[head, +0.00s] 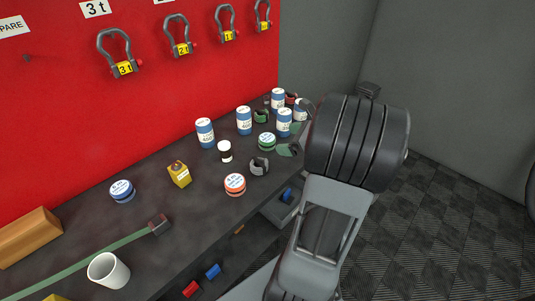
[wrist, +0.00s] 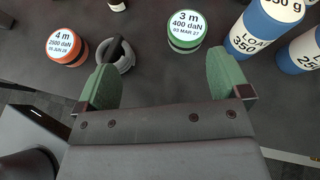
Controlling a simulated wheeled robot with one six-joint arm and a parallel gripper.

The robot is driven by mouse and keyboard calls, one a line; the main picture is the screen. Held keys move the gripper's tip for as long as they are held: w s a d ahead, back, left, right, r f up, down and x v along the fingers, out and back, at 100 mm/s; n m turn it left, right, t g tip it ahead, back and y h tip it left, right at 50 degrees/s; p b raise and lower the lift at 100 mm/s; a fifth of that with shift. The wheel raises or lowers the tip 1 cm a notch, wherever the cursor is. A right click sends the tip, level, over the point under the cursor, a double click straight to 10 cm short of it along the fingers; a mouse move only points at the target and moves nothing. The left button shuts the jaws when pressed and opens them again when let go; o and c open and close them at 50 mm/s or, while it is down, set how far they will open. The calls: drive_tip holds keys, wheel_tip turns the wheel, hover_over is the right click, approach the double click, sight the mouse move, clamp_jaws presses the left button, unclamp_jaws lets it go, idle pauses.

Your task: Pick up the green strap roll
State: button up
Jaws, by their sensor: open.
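The green strap roll (head: 266,141) lies flat on the dark bench among cans and other rolls in the head view. It has a white round label on top. In the wrist view the green strap roll (wrist: 187,32) is at the top, right of centre, with a label reading 3 m, 400 daN. My gripper (wrist: 165,80) is open and empty, with green pads on both fingers. The roll is ahead of the fingers, nearer the right one, and not between them. In the head view my gripper (head: 294,139) is just right of the roll, partly hidden by my arm.
An orange strap roll (wrist: 68,48) and a grey ring-shaped item (wrist: 116,55) are left of the green roll. Blue-and-white cans (wrist: 262,27) stand close on its right. A brown bottle (head: 225,151), a yellow box (head: 179,173) and a blue roll (head: 122,190) are farther left.

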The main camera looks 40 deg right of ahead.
sight(269, 138)
drive_tip(key=d+f+m, duration=0.1)
drive_tip(key=d+f+m+t, duration=0.1)
drive_tip(key=d, duration=0.1)
drive_tip(key=shift+w+h+b, duration=0.1)
drive_tip(key=shift+h+b, duration=0.3)
drive_tip(key=x, duration=0.6)
drive_tip(key=shift+w+d+b, duration=0.15)
drive_tip(key=shift+w+b, duration=0.15)
drive_tip(key=shift+b, duration=0.05)
drive_tip(key=shift+f+b+x, duration=0.25)
drive_tip(key=shift+b+x, duration=0.15)
drive_tip(key=shift+x, duration=1.95)
drive_tip(key=shift+w+a+f, duration=0.2)
drive_tip(key=shift+w+a, duration=0.05)
drive_tip(key=shift+w, duration=0.25)
drive_tip(key=shift+m, duration=0.3)
drive_tip(key=shift+c, duration=0.4)
drive_tip(key=c, duration=1.1)
